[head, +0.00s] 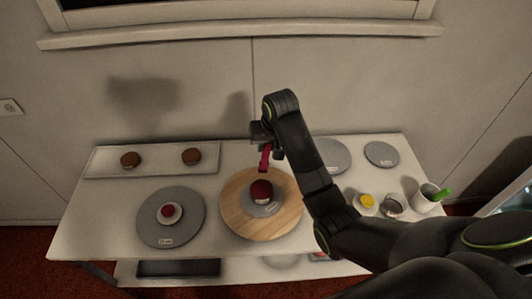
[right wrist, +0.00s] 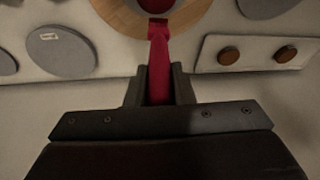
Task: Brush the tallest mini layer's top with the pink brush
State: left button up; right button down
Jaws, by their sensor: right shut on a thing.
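The pink brush (head: 265,158) looks deep pink-red and hangs bristle end down from my right gripper (head: 264,138). In the right wrist view the brush (right wrist: 160,65) sits between the two fingers of the gripper (right wrist: 158,86), which is shut on it. A dark red-topped mini layer (head: 261,190) stands on a grey plate (head: 271,209) on the round wooden turntable (head: 236,214). The brush's lower end is just behind and above this layer, apparently apart. A smaller red-topped layer (head: 168,211) sits on the left grey turntable (head: 155,232). My left gripper is not in view.
A white tray (head: 160,167) at the back left holds two brown mini layers (head: 130,159) (head: 191,155). Grey discs (head: 332,156) (head: 381,154) lie at the back right. A yellow-filled dish (head: 366,202), a small glass (head: 393,206) and a white cup (head: 424,204) with a green-handled thing (head: 442,193) stand at right.

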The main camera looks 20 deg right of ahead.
dwell(0.4)
notch_tip(320, 180, down, 6)
jog(key=w+a+g+h+b, duration=0.1)
jog(key=w+b, duration=0.1)
jog(key=shift+a+f, duration=0.2)
jog(key=shift+a, duration=0.05)
jog(key=c, duration=1.8)
grip_release()
grip_shut()
jog(key=shift+s+f, duration=0.1)
jog(key=shift+f, duration=0.25)
